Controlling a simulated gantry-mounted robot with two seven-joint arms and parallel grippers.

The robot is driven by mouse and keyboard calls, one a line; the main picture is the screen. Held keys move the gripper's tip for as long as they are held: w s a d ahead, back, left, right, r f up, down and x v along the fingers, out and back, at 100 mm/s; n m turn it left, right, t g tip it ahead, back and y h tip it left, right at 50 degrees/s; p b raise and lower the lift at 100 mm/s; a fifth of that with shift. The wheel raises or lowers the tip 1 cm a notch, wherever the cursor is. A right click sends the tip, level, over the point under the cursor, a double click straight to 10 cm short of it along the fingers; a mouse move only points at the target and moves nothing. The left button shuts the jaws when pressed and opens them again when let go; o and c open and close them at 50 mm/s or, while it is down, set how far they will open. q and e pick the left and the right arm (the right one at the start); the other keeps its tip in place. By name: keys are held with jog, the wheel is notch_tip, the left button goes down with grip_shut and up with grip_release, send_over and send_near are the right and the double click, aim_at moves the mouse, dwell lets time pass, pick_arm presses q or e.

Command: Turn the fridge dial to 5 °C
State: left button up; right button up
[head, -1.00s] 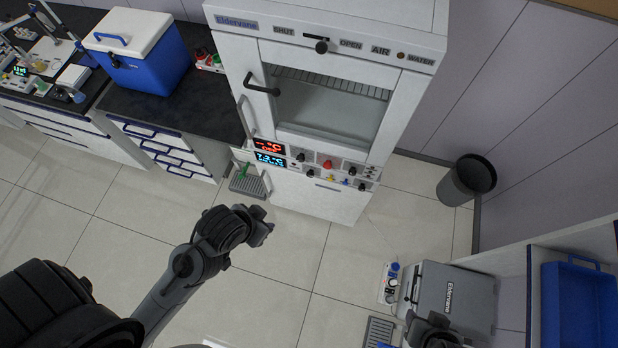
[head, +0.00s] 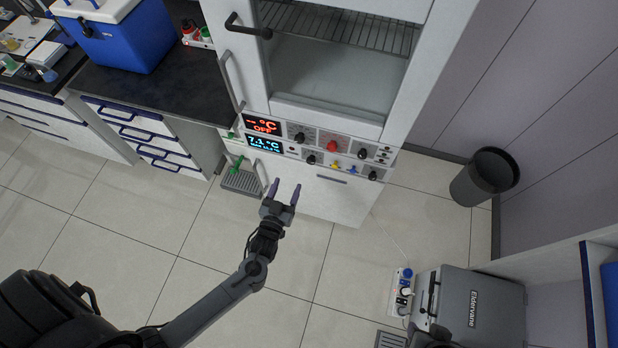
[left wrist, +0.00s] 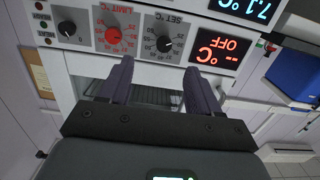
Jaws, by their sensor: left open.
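The control panel sits low on the white cabinet. Its blue display (head: 265,142) reads 7.1 °C and a red display (head: 263,125) above reads "-- °C OFF". A small black dial (head: 311,160) is right of the blue display; its setting is too small to read. My left gripper (head: 285,186) is open and empty, in front of and below the panel in the head view. In the left wrist view, upside down, its fingers (left wrist: 160,68) point toward the black SET °C dial (left wrist: 164,44) and red LIMIT dial (left wrist: 113,36), without visible contact. A dark part, seemingly my right gripper (head: 430,334), is cut off at the bottom edge.
More knobs, including a yellow one (head: 335,165) and a blue one (head: 352,170), share the panel. A long door handle (head: 230,80) juts out at its upper left. A grey box (head: 475,307) and bin (head: 485,178) stand right.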

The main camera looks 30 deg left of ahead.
pick_arm(q)
notch_tip(320, 180, down, 9)
jog(key=w+b, duration=0.2)
jog(key=b, duration=0.8)
send_near(310, 163)
jog(key=b+x, duration=0.1)
jog(key=x, duration=0.6)
jog(key=shift+b, duration=0.35)
jog(key=shift+x, duration=0.75)
pick_arm(e)
notch_tip(310, 163, down, 14)
jog(key=shift+f, duration=0.2)
pick_arm(q)
jog(key=shift+c, duration=0.3)
jog(key=c, duration=1)
pick_arm(e)
jog(key=shift+a, duration=0.1)
